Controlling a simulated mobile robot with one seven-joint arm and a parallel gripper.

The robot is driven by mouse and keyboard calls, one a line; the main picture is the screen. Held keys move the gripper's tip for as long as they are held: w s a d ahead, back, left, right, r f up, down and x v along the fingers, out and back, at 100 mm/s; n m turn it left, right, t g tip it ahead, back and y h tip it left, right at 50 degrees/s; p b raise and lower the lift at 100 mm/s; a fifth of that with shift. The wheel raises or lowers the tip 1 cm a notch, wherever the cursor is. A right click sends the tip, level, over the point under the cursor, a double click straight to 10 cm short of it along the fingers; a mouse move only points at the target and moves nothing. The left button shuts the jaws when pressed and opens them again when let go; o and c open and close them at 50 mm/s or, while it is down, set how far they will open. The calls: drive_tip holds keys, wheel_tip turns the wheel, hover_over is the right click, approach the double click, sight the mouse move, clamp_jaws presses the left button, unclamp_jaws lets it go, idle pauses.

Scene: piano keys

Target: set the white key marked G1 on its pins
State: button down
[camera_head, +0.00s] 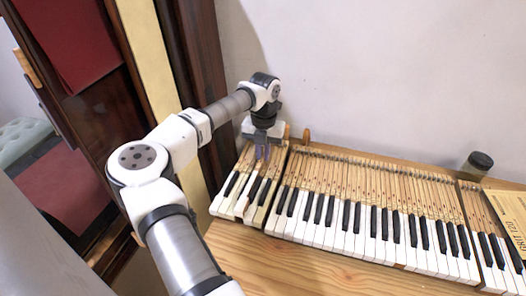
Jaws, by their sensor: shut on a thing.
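My gripper (263,153) points down over the left end of the keyboard. It is shut on a key among the short left group of piano keys. This looks like the white key (241,207), whose pale front stands in that group. The mark G1 is too small to read. The fingers cover part of the wooden key shank, and I cannot tell whether the key sits on its pins or just above them.
The main row of keys (345,218) runs right on a wooden bench (290,268). A dark-lidded jar (478,162) stands behind it. The white wall is close behind.

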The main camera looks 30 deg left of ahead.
drive_tip(key=shift+f, duration=0.55)
drive_tip(key=c, duration=1.8)
unclamp_jaws()
drive_tip(key=shift+r, duration=0.1)
drive_tip(key=shift+r+p, duration=0.4)
drive_tip(key=shift+r, duration=0.65)
drive_tip(key=shift+o, duration=0.2)
drive_tip(key=o, duration=0.5)
